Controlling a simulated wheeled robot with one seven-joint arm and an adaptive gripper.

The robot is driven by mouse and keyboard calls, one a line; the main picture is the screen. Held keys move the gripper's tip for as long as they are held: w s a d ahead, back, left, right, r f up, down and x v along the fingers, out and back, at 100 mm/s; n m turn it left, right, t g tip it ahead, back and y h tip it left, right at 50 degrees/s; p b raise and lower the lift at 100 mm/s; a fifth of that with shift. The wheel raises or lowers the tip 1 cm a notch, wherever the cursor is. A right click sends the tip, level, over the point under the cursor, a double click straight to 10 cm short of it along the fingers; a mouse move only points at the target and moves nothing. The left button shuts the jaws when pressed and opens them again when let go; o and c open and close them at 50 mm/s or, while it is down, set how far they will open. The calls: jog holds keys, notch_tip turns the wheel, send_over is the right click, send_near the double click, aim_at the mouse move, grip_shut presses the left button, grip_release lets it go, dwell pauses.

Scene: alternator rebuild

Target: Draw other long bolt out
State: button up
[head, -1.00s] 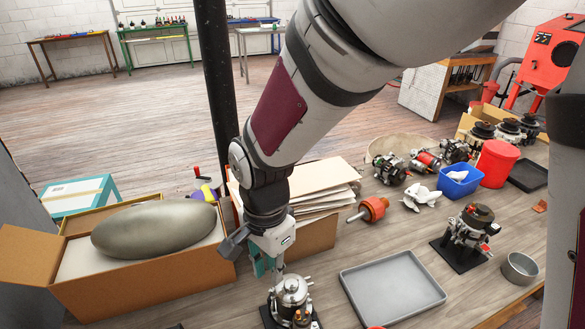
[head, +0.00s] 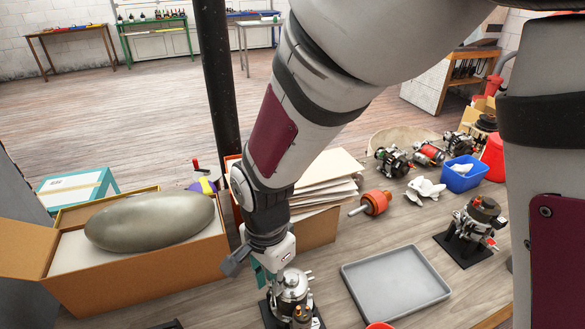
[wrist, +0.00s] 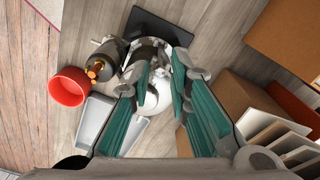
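A silver alternator (head: 292,289) stands on a dark base plate at the bottom middle of the head view. It also shows in the wrist view (wrist: 153,103), below my fingers, with a black plate edge (wrist: 165,28) behind it. My gripper (head: 270,275) points down at the left side of the alternator. In the wrist view its teal fingers (wrist: 160,82) are apart, with the silver housing visible between them. I cannot make out a long bolt between the fingers, nor whether the fingers touch the housing.
A grey tray (head: 395,285) lies right of the alternator. A red cup (wrist: 68,86) is near it. A second alternator (head: 473,228) stands beyond the tray. Cardboard boxes (head: 140,270) and a box of folders (head: 318,232) crowd the left and back.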

grip_shut()
jog(key=shift+r+p, duration=0.2)
jog(key=shift+p, duration=0.6)
dwell(3.5)
jog(key=shift+r+p, duration=0.7)
dwell(0.4)
jog(key=shift+r+p, duration=0.8)
jog(key=shift+r, duration=0.35)
jog(key=shift+r+p, duration=0.85)
jog(key=shift+r, duration=0.4)
